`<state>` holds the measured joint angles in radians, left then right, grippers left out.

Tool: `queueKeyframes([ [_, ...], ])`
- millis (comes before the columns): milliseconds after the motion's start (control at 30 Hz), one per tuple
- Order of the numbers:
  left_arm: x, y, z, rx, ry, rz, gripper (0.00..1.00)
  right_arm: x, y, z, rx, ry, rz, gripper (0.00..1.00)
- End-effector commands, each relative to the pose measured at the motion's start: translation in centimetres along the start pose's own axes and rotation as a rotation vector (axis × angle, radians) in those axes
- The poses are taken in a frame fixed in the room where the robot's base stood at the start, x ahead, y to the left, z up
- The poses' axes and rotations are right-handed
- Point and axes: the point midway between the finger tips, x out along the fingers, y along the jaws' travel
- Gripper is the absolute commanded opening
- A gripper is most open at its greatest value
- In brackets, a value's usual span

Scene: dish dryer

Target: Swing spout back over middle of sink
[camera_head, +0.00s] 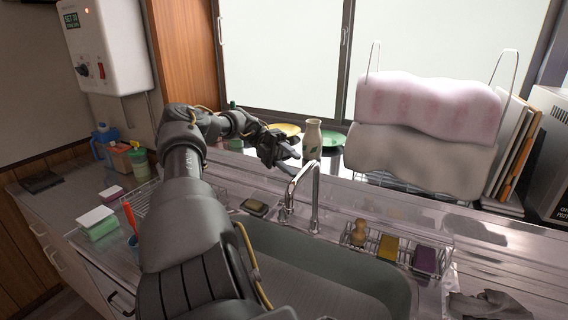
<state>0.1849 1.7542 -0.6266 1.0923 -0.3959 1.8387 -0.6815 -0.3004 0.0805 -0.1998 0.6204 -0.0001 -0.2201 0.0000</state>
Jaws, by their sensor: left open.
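The chrome spout (314,184) rises from the back edge of the sink and arches over to the left and toward me. The sink basin (345,268) lies below it, and its left part is hidden behind my left arm. My left gripper (288,158) is open, with its fingers just left of and behind the top of the spout, apparently apart from it. I cannot tell its exact depth relative to the spout. My right gripper is not clearly in view.
A vase (312,139) and plates (333,137) stand behind the spout. A wire caddy (396,250) with brushes and sponges sits right of it.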

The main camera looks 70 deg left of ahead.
Motion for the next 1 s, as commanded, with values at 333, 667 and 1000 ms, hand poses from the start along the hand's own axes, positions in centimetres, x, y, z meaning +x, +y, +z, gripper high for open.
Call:
queueKeyframes([
  [333, -3.2, 0.1, 0.0, -0.001, 0.001, 0.001, 0.42, 1.2, 0.3, 0.1, -0.001, -0.002, 0.004, 0.42],
  [667, -3.3, 0.0, -0.1, -0.001, 0.002, 0.001, 0.42, 1.1, 1.3, 0.2, -0.005, -0.003, 0.016, 0.42],
  [1000, -3.3, 0.0, -0.1, -0.001, 0.001, 0.001, 0.42, 1.1, 0.7, 0.1, -0.003, -0.001, 0.009, 0.42],
])
